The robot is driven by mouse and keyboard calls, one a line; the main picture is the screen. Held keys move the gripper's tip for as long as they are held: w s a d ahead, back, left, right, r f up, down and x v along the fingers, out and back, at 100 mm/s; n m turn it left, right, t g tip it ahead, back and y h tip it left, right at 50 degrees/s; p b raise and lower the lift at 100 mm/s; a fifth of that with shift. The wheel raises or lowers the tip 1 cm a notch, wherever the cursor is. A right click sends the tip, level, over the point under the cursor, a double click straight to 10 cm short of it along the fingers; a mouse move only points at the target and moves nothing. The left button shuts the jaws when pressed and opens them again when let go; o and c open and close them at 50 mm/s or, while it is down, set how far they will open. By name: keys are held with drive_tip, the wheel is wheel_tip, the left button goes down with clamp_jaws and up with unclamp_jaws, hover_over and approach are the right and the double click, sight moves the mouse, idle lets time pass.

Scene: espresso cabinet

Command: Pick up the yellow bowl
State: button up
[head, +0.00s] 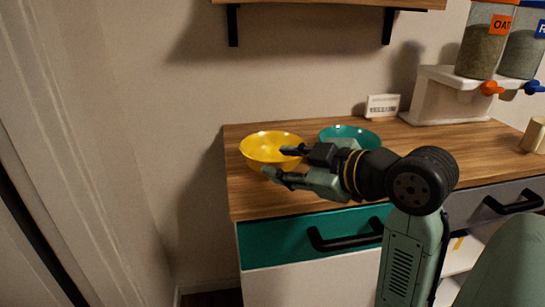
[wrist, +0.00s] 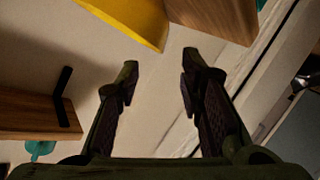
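The yellow bowl (head: 262,147) stands upright near the left end of the wooden cabinet top. Part of it also shows at the top of the wrist view (wrist: 125,18), beyond my fingertips. My gripper (head: 279,161) is open and empty, with its fingers pointing left at the bowl's right side. In the head view the fingertips overlap the bowl's right edge; I cannot tell whether they touch it. In the wrist view the two fingers (wrist: 157,78) are spread apart with nothing between them.
A teal bowl (head: 349,131) stands just right of the yellow bowl, partly behind my gripper. A white dispenser stand (head: 440,100) and a small sign (head: 382,106) are at the back. A shelf (head: 330,2) hangs above. The wooden top (head: 245,196) is clear in front of the bowl.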

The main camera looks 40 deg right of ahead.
sight(257, 161)
drive_tip(key=x, duration=0.3)
drive_tip(key=shift+w, duration=0.1)
drive_tip(key=shift+f+p+x, duration=0.2)
drive_tip(key=shift+p+x, duration=0.5)
drive_tip(key=shift+x, duration=1.9)
drive_tip(key=shift+a, duration=0.2)
drive_tip(key=shift+c, duration=0.6)
clamp_jaws()
